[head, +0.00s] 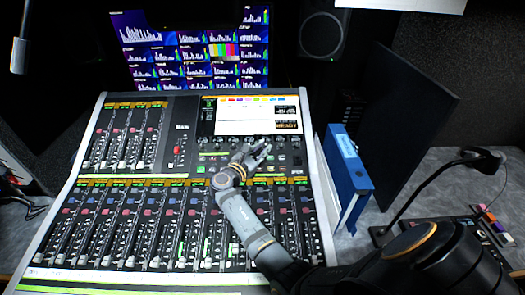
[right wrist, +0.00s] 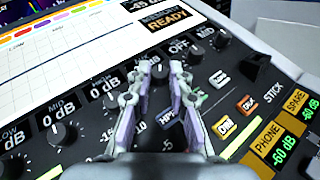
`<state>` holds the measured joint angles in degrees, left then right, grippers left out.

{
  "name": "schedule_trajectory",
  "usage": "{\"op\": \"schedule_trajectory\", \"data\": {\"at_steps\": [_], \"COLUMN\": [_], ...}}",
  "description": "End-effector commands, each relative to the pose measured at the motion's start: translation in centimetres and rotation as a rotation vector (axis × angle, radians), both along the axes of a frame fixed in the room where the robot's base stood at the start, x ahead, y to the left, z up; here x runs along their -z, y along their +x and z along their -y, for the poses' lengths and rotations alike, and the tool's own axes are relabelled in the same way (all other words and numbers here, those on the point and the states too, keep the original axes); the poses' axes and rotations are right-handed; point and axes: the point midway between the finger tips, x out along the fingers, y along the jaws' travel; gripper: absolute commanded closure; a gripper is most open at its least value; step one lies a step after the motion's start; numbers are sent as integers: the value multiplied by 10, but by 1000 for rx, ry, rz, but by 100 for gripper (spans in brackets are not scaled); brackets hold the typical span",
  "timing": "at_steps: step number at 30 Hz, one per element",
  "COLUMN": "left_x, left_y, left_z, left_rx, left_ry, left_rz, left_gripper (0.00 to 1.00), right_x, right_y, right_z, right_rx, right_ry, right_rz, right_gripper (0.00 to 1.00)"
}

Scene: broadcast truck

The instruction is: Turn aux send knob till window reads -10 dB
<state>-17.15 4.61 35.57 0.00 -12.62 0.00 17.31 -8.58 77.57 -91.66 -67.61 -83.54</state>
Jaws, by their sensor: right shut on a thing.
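My right gripper (head: 258,150) reaches over the mixing console (head: 104,185) to the knob row below its screen. In the right wrist view its two fingers (right wrist: 160,78) are closed around a dark knob (right wrist: 160,72), mostly hidden between them. Parts of a printed dial scale show beside and below the fingers. The small window (right wrist: 147,5) at the screen's right is cut off at the top of that view; it seems to read -45 dB. An orange READY sign (right wrist: 167,20) is lit below it. My left gripper is not in view.
Other knobs stand close by, including a MID knob (right wrist: 62,132) left of the fingers. Lit buttons (right wrist: 226,124) lie to the right. A blue binder (head: 347,175) stands right of the console, and a black gooseneck (head: 440,185) is farther right.

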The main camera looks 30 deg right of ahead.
Motion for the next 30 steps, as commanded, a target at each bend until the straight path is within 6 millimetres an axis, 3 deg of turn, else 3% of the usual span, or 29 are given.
{"op": "schedule_trajectory", "data": {"at_steps": [13, 14, 18, 27, 30], "left_x": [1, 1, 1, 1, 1], "left_y": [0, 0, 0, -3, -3], "left_z": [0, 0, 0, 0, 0], "left_rx": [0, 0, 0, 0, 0], "left_ry": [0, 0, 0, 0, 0], "left_rz": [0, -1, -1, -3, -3], "left_gripper": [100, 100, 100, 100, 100], "right_x": [0, 0, 0, -1, -10], "right_y": [0, 0, 0, 0, 0], "right_z": [0, 0, 0, 0, 0], "right_rx": [9, 9, 9, 9, 9], "right_ry": [4, 4, 4, 3, 5], "right_rz": [2, 2, 2, 2, 6], "right_gripper": [100, 78, 59, 58, 58]}}
